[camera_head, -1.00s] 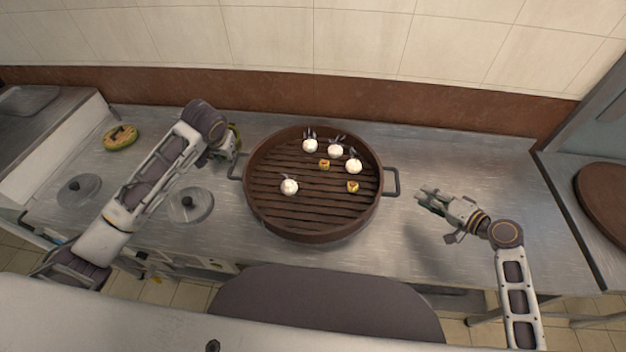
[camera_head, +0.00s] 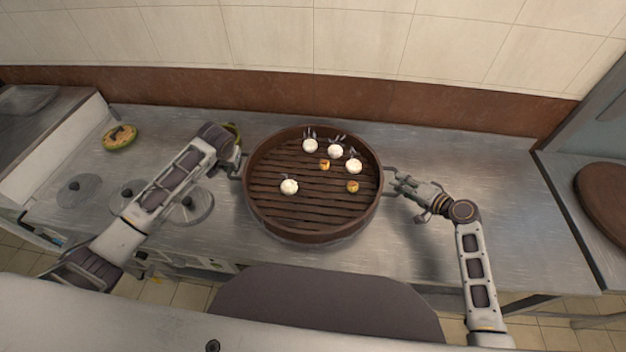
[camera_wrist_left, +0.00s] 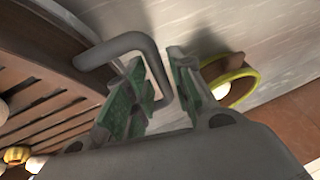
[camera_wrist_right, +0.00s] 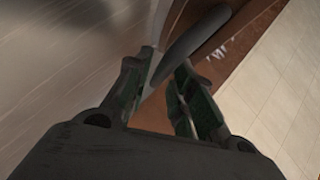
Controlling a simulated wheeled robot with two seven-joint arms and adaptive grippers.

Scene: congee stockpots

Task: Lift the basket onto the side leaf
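The round brown basket (camera_head: 262,212) with a slatted floor sits on the metal counter, holding several white rabbit-shaped buns (camera_head: 289,186) and small yellow pieces (camera_head: 352,187). My left gripper (camera_head: 236,168) is at the basket's left handle. In the left wrist view, my open left gripper (camera_wrist_left: 158,92) has the grey bar handle (camera_wrist_left: 124,46) between its fingers. My right gripper (camera_head: 394,180) is at the right handle (camera_head: 387,170). In the right wrist view, my open right gripper (camera_wrist_right: 164,75) has the dark curved handle (camera_wrist_right: 192,40) between its fingertips.
A yellow-rimmed bowl (camera_wrist_left: 240,84) stands close behind the left gripper. A green-rimmed dish (camera_head: 121,137) and round metal lids (camera_head: 80,191) lie at the left. The counter right of the basket is clear. A brown round board (camera_head: 605,194) rests on the surface at the far right.

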